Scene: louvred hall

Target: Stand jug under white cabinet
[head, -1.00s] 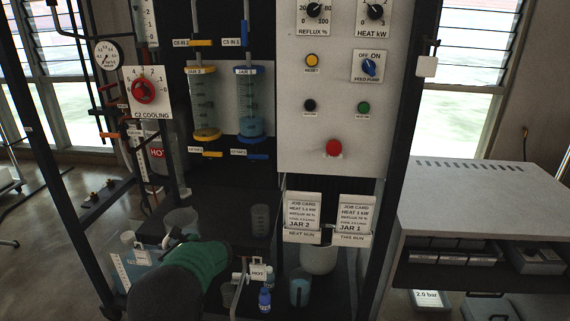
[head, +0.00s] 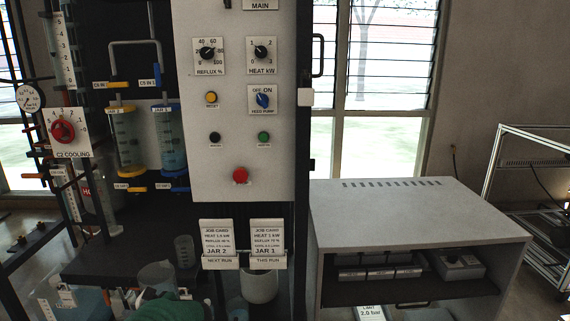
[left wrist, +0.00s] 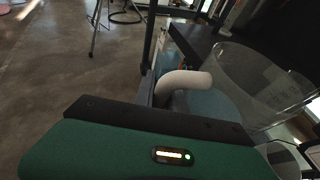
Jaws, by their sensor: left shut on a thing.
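A clear jug (head: 157,275) stands out just above my green left gripper (head: 163,302) at the bottom of the head view. In the left wrist view the clear jug (left wrist: 262,82) fills the right side, close beyond the green gripper body. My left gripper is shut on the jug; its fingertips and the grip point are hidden. A white curved piece (left wrist: 186,82) shows beside the jug; I cannot tell if it is the handle. The white cabinet with knobs and a red button (head: 240,120) is up and right of the jug. My right gripper is not in view.
Job cards (head: 266,240) hang below the white cabinet, with a white pot (head: 259,287) beneath them. A small clear beaker (head: 185,251) is on the dark shelf (head: 100,262) behind the jug. A grey-white bench unit (head: 420,212) stands at the right. Jars hang at the left.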

